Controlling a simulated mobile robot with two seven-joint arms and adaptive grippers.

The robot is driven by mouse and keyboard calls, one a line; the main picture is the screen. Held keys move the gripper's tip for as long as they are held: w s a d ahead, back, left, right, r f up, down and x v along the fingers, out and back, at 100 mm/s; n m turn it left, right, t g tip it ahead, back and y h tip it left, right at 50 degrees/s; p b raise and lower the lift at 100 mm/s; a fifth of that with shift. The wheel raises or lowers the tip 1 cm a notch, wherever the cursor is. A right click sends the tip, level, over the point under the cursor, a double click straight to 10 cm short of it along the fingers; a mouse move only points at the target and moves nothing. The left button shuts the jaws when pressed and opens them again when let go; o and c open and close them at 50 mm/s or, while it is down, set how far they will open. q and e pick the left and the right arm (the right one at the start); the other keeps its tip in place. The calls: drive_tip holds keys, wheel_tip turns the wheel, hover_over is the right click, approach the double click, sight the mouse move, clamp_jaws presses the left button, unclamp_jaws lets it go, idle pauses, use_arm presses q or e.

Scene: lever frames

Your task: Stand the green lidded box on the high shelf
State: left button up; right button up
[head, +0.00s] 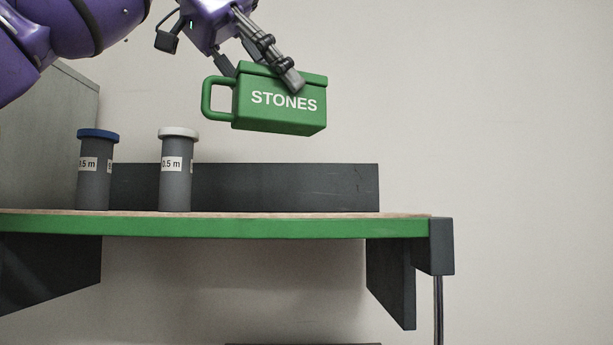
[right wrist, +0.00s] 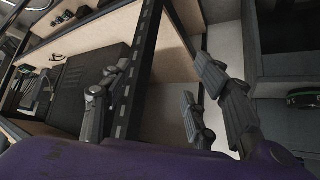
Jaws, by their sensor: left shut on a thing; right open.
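The green lidded box (head: 279,104), marked STONES and with a loop handle on its left side, hangs in the air above the high shelf (head: 215,227), slightly tilted. My left gripper (head: 262,76) is shut on the box near its lid and holds it from above. A clear gap separates the box from the dark back board and the shelf top. My right gripper (right wrist: 150,112) is open and empty in the right wrist view, apart from the box and the high shelf. The far finger of my left gripper is partly hidden behind the box.
A grey canister with a blue lid (head: 95,170) and one with a white lid (head: 176,170) stand upright on the left half of the shelf. A dark back board (head: 290,187) runs behind them. The shelf top right of the white-lidded canister looks clear.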

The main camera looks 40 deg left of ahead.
use_arm(q)
drive_tip(key=w, duration=0.1)
drive_tip(key=w+f, duration=0.1)
drive_tip(key=w, duration=0.1)
drive_tip(key=w+f, duration=0.1)
drive_tip(key=w, duration=0.1)
drive_tip(key=shift+w+a+f, duration=0.15)
drive_tip(key=shift+f, duration=0.1)
drive_tip(key=w+f, duration=0.1)
drive_tip(key=f, duration=0.1)
drive_tip(key=w+f, duration=0.1)
drive_tip(key=f, duration=0.1)
drive_tip(key=w+f, duration=0.2)
drive_tip(key=f, duration=0.1)
drive_tip(key=shift+f, duration=0.45)
drive_tip(key=shift+w+f, duration=0.1)
drive_tip(key=shift+f, duration=0.25)
drive_tip(key=o, duration=1.2)
drive_tip(key=shift+w+f, duration=0.1)
drive_tip(key=shift+o, duration=0.8)
use_arm(e)
drive_tip(key=shift+w+a+r, duration=0.35)
drive_tip(key=shift+w, duration=0.2)
